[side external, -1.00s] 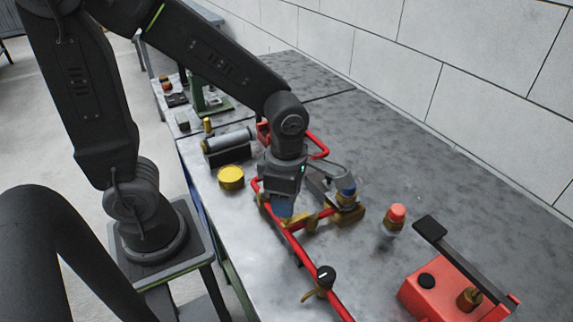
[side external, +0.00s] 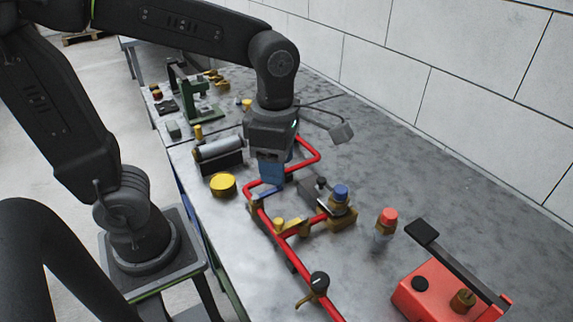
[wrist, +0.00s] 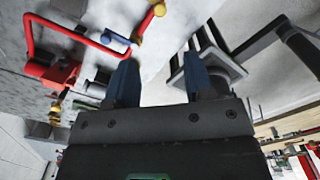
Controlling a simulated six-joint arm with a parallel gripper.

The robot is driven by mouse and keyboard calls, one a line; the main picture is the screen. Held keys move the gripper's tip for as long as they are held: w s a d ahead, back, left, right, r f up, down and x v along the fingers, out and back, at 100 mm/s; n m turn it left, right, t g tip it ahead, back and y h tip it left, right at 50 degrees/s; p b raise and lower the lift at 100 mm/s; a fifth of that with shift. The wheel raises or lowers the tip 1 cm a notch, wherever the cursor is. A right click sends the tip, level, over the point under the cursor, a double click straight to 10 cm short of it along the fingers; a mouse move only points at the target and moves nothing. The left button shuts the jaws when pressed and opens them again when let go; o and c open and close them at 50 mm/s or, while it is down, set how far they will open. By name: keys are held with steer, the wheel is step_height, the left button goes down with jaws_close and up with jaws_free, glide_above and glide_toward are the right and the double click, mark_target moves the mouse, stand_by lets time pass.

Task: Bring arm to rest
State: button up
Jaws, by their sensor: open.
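My gripper (side external: 271,172) hangs above the metal bench with its fingers pointing down, raised over the red pipe (side external: 303,228). In the wrist view its two blue fingers (wrist: 160,82) are apart with nothing between them. A brass fitting with a blue cap (side external: 340,196) stands on the bench to the right of my gripper. A yellow fitting (side external: 291,226) sits along the red pipe, and a black-knobbed valve (side external: 319,283) is nearer the front.
A yellow round cap (side external: 223,184) and a grey cylinder (side external: 218,147) are at the left. A red-capped part (side external: 387,221) and a red box with a black lever (side external: 440,290) are at the right. The bench's back right (side external: 440,170) is clear.

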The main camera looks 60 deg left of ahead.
steer(key=s+a+r+m+t, duration=0.1)
steer(key=s+a+m+t, duration=0.1)
steer(key=m, duration=1.1)
steer(key=s+a+r+m+t, duration=0.1)
steer(key=s+a+m+t, duration=0.1)
steer(key=m, duration=1.1)
steer(key=shift+a+r+m+t, duration=0.25)
steer(key=shift+a+m+t, duration=0.15)
steer(key=shift+a+t, duration=0.35)
